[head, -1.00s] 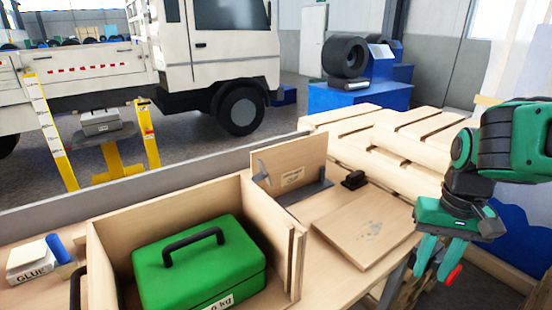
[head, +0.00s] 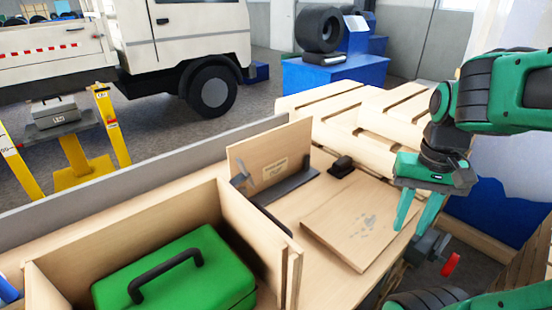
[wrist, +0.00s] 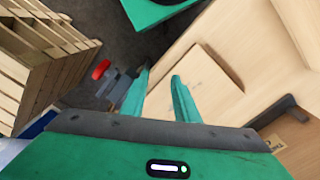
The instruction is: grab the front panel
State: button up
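Two loose wooden panels show, and I cannot tell for sure which is the front panel. One flat panel (head: 352,222) lies on the bench, with grey smudges on it; it also shows in the wrist view (wrist: 195,88). The other, a labelled panel (head: 262,165), stands upright in a dark bracket (head: 290,185). An open wooden box (head: 255,235) holds a green case (head: 180,275) with a black handle. My gripper (head: 412,222) is open and empty, fingers pointing down, right of the flat panel near the bench edge. Its fingers also show in the wrist view (wrist: 160,75).
A grey clamp or vise with a red handle (head: 451,264) is at the bench's right edge, close to my gripper. A small black block (head: 341,166) sits behind the flat panel. Wooden pallets (head: 335,105) stand beyond the bench. A truck (head: 190,50) is behind.

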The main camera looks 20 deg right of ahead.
jog(key=w+a+r+m, duration=0.2)
jog(key=w+r, duration=0.3)
jog(key=w, duration=0.7)
notch_tip(320, 180, up, 7)
jog(key=m, duration=0.4)
send_over(275, 130)
notch_tip(275, 130, down, 6)
jog(key=shift+w+r, duration=0.1)
jog(key=shift+r, duration=0.15)
jog(key=shift+w+d+f, duration=0.1)
jog(key=shift+w+f, duration=0.05)
jog(key=shift+f, duration=1.15)
jog(key=shift+w+f, duration=0.15)
jog(key=shift+f, duration=1.1)
grip_shut()
